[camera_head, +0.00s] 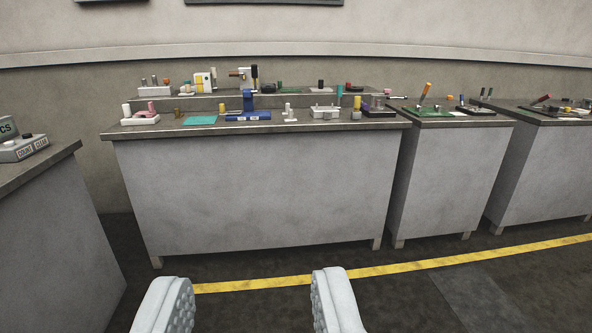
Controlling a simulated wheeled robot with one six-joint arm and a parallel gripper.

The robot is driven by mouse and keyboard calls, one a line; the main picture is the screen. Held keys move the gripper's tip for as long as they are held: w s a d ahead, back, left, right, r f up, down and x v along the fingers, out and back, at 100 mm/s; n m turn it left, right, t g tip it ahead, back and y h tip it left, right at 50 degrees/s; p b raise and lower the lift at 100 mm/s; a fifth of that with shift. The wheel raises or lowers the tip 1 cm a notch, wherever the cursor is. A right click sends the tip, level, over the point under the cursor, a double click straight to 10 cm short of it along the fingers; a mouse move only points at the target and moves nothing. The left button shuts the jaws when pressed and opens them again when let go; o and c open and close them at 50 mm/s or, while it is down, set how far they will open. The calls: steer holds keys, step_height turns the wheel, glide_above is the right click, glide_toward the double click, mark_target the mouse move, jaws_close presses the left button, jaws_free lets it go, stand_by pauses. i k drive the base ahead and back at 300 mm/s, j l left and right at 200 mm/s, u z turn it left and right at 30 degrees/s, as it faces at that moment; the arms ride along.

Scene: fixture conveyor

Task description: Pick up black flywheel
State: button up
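My gripper (253,285) is at the bottom of the view. Its two pale padded fingers are wide apart with nothing between them. It is well short of the long grey workbench (250,185) and does not touch anything. Many small fixtures stand on the bench top and on a raised shelf behind. I cannot pick out a black flywheel for certain at this size. Dark candidates are a dark fixture (380,111) at the bench's right end and a small black piece (320,84) on the shelf.
A blue fixture (248,115) and a teal mat (200,120) are on the bench. Two more benches (450,170) stand to the right. A counter (45,230) with a button box (25,148) is at left. A yellow line (400,267) crosses the open floor in front.

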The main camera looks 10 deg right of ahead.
mark_target(349, 88)
steer(key=i+j+z, duration=0.15)
steer(key=i+z, duration=0.15)
steer(key=i, duration=0.25)
steer(key=i+j+z, duration=0.3)
steer(key=i, duration=0.25)
steer(key=i+j+z, duration=0.35)
steer(key=i+l+u, duration=0.35)
steer(key=i, duration=0.65)
steer(key=i+l+u, duration=0.35)
steer(key=i+l, duration=0.45)
steer(key=i+l+u, duration=0.3)
steer(key=i+l, duration=0.65)
